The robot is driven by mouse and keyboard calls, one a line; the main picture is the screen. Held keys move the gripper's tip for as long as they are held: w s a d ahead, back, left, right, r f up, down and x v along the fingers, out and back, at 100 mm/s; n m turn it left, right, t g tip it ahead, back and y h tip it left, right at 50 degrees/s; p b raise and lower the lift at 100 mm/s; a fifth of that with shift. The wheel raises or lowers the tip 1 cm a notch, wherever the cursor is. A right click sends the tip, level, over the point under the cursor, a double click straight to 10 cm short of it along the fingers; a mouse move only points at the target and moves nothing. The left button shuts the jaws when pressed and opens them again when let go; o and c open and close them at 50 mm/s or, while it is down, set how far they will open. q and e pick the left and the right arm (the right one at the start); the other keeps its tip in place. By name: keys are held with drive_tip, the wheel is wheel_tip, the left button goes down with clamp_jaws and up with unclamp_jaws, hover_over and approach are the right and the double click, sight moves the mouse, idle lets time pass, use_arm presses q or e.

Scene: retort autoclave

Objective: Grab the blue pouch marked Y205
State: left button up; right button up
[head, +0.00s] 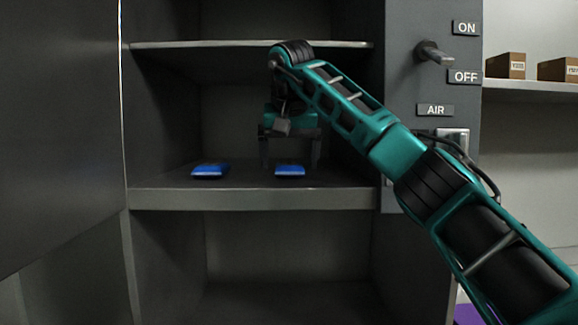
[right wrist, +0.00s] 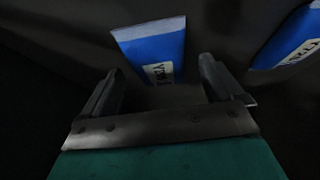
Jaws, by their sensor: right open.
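Two blue pouches lie flat on the middle shelf (head: 255,199) of the chamber. In the head view, the right-hand pouch (head: 290,171) is under my right gripper (head: 290,163), which points down, open and empty. In the right wrist view, a blue pouch (right wrist: 150,44) with a white label that seems to start with Y20 lies just beyond and between the open fingers; the label's end is hard to read. The other pouch (head: 210,171) is to the left on the shelf. It also shows at the right edge of the right wrist view (right wrist: 290,36), its label cut off. My left gripper is out of view.
An upper shelf (head: 190,44) runs above my right wrist. The chamber's side wall and a panel with a handle (head: 433,53) stand close to my right arm. A large dark door panel (head: 60,120) fills the left. Small boxes (head: 504,66) sit on a shelf at right.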

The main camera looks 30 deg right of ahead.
drive_tip(key=shift+w+d+f, duration=0.15)
drive_tip(key=shift+w+f, duration=0.15)
drive_tip(key=shift+f, duration=0.25)
drive_tip(key=c, duration=1.2)
